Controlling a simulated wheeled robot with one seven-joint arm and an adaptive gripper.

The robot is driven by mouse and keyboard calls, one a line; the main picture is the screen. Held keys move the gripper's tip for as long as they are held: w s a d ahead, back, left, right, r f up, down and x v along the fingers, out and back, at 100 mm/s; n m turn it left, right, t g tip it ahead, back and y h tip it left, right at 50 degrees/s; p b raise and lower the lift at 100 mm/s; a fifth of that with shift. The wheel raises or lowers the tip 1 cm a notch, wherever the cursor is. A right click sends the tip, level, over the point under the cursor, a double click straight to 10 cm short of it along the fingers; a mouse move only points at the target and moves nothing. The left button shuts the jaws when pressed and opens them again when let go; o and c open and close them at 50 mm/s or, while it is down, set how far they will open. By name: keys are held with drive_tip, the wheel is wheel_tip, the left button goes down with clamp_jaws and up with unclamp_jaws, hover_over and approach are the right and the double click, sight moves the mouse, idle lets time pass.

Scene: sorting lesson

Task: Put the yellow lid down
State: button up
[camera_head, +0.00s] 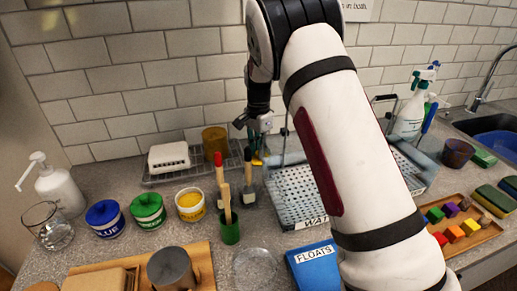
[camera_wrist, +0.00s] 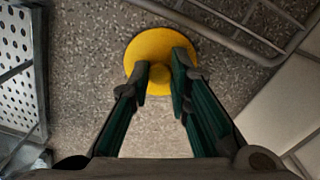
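The yellow lid (camera_wrist: 160,42) is a round disc with a small knob in the wrist view. My gripper (camera_wrist: 160,78) has its two green-sided fingers closed on either side of the knob, with no clear gap. The lid is over the speckled counter; whether it touches the surface cannot be told. The yellow paint pot (camera_head: 190,204) stands uncovered.
A wire rack (camera_head: 160,181) holds a white box and an amber cup, left of my gripper. A perforated metal basket (camera_head: 293,197) is close on the right.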

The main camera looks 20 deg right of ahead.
drive_tip(key=shift+o, duration=1.3)
wheel_tip(320, 180, up, 12)
drive_tip(key=p, duration=0.1)
drive_tip(key=shift+r+p, duration=0.2)
drive_tip(key=shift+p, duration=0.15)
drive_tip(key=shift+s, duration=0.1)
